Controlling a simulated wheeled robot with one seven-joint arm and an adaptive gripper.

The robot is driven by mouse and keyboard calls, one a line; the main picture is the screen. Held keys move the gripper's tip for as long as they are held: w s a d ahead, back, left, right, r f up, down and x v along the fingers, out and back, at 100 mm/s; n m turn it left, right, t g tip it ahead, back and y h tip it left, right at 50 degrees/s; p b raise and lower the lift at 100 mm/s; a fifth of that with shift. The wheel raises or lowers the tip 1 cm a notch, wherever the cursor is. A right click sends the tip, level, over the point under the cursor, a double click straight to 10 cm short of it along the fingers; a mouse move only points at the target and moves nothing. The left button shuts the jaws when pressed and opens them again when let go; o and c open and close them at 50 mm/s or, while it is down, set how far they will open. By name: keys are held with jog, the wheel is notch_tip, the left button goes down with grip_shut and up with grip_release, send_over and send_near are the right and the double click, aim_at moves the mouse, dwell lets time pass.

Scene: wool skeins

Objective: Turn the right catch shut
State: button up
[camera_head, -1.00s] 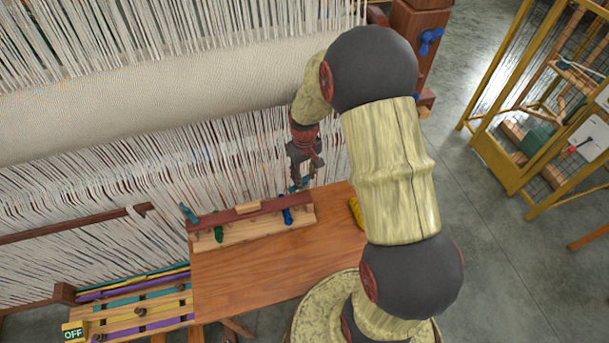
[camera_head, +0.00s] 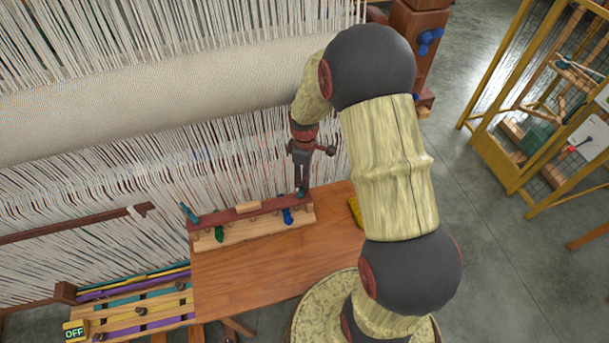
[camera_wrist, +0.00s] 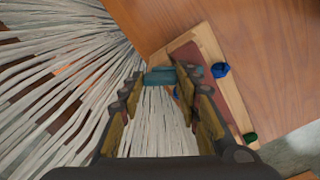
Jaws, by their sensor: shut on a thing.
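The right catch (camera_head: 301,194) is a small teal piece at the right end of the dark red bar (camera_head: 232,215). My gripper (camera_head: 302,187) points down at that end and is shut on the catch, mostly covering it in the head view. In the wrist view the catch (camera_wrist: 160,76) lies crosswise between the fingertips (camera_wrist: 161,84), beyond the end of the bar. The left catch (camera_head: 189,212), also teal, stands at the bar's left end, slanting off it.
A blue skein (camera_head: 287,216) and a green skein (camera_head: 219,234) sit at the bar's front on the pale wood base (camera_head: 250,230). White loom threads (camera_head: 240,160) hang close behind my gripper. The wooden table top (camera_head: 270,262) is clear in front. A yellow thing (camera_head: 355,210) lies at right.

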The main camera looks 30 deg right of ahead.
dwell(0.4)
jog(key=o, duration=1.1)
jog(key=shift+o, duration=0.3)
jog(key=shift+r, duration=0.1)
notch_tip(320, 180, up, 12)
dwell(0.3)
